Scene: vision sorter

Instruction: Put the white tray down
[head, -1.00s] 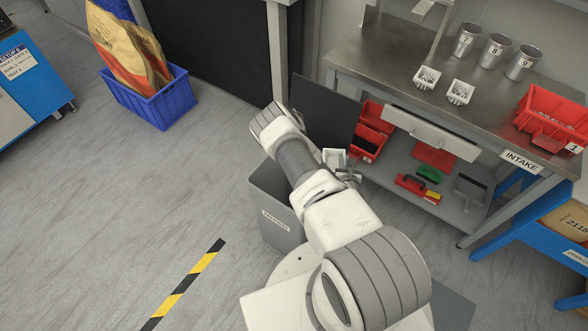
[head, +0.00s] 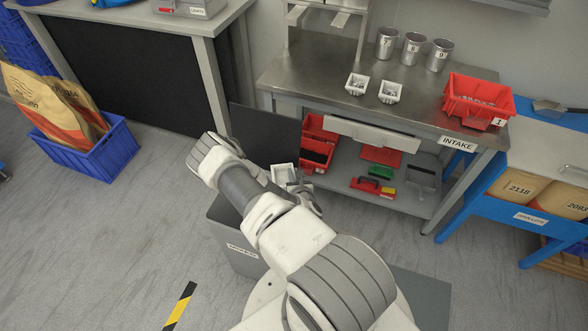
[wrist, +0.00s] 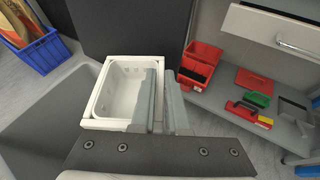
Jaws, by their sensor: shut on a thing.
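The white tray (head: 283,174) is a small open box at the end of my arm in the head view, partly hidden by my gripper (head: 301,190). In the wrist view the white tray (wrist: 98,108) looks empty, and my gripper (wrist: 163,98) is shut on its right-hand side. The tray is held up in the air, near the grey bin (head: 232,245) on the floor. Two similar small white trays (head: 357,84) (head: 391,92), with small parts in them, stand on the steel bench marked INTAKE (head: 310,79).
Numbered metal cups (head: 413,48) and a red bin (head: 478,98) stand on the bench. Red containers (head: 318,143) and tools are on its lower shelf. A blue crate (head: 95,160) with bags is on the floor at left. Bare bench top lies left of the small trays.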

